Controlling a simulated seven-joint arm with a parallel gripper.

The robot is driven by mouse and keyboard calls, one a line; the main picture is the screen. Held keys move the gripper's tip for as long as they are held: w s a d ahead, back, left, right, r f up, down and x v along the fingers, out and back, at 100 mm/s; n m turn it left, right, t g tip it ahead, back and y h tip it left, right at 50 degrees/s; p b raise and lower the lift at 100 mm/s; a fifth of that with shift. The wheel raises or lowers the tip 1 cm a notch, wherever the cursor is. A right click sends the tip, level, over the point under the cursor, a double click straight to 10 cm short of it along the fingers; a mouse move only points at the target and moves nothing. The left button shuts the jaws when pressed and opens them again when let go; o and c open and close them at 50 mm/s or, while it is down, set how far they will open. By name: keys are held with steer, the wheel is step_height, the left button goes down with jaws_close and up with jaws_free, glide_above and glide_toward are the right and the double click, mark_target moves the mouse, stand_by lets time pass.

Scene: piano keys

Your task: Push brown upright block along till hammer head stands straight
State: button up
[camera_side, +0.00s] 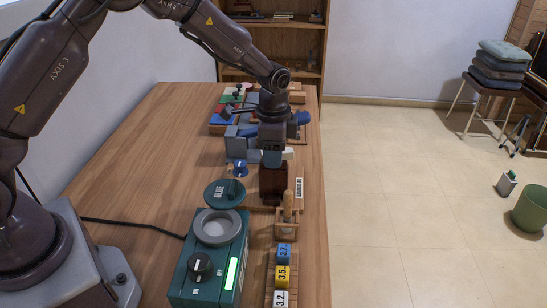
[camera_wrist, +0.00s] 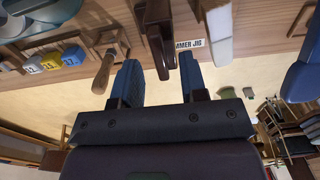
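The brown upright block (camera_side: 273,184) stands on the table below my gripper (camera_side: 272,160) in the side view. In the wrist view, brown upright pieces (camera_wrist: 158,25) show just beyond and between the fingertips. There, my gripper (camera_wrist: 160,68) has its two blue fingers apart, with a visible gap beside the brown piece. I cannot tell whether a finger touches it. A white piece (camera_wrist: 219,35), possibly the hammer head, is right of the block in the wrist view. Its identity and tilt are unclear. The hammer jig label (camera_wrist: 190,44) lies between them.
A wooden-handled tool (camera_side: 287,207) stands in a wooden holder near the block. A green glue pot unit (camera_side: 210,265) and numbered blocks (camera_side: 283,275) are nearer the camera. Blue and grey parts (camera_side: 238,145) crowd the far side. The table's right edge is close.

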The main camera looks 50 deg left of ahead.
steer(key=shift+f, duration=0.9)
steer(key=shift+c, duration=0.4)
jaws_close()
steer(key=shift+w+a, duration=1.4)
steer(key=shift+w, duration=0.05)
steer(key=shift+o, duration=0.4)
jaws_free()
steer(key=shift+a, duration=0.1)
